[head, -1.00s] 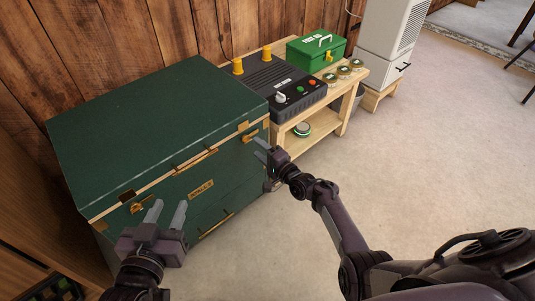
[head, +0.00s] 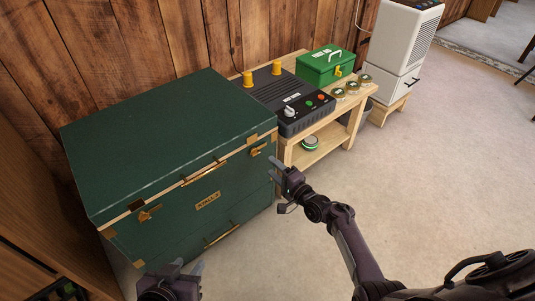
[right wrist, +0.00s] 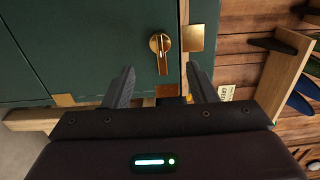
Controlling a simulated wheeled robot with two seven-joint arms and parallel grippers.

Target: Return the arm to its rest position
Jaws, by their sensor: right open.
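My right gripper (head: 278,172) is open and empty in front of the right end of the green trunk (head: 205,185). In the right wrist view its two fingers (right wrist: 160,88) are spread apart, with a brass latch (right wrist: 161,50) of the trunk seen between and beyond them. My left gripper (head: 182,268) is at the bottom of the head view, in front of the trunk's lower left front. Its fingers seem apart with nothing between them. The trunk's lid is down.
A wooden bench (head: 318,157) right of the trunk bears a black device (head: 285,98) with yellow knobs, a green toolbox (head: 323,66) and several round tins (head: 352,88). A white appliance (head: 402,40) stands beyond. The floor (head: 440,170) at right is clear.

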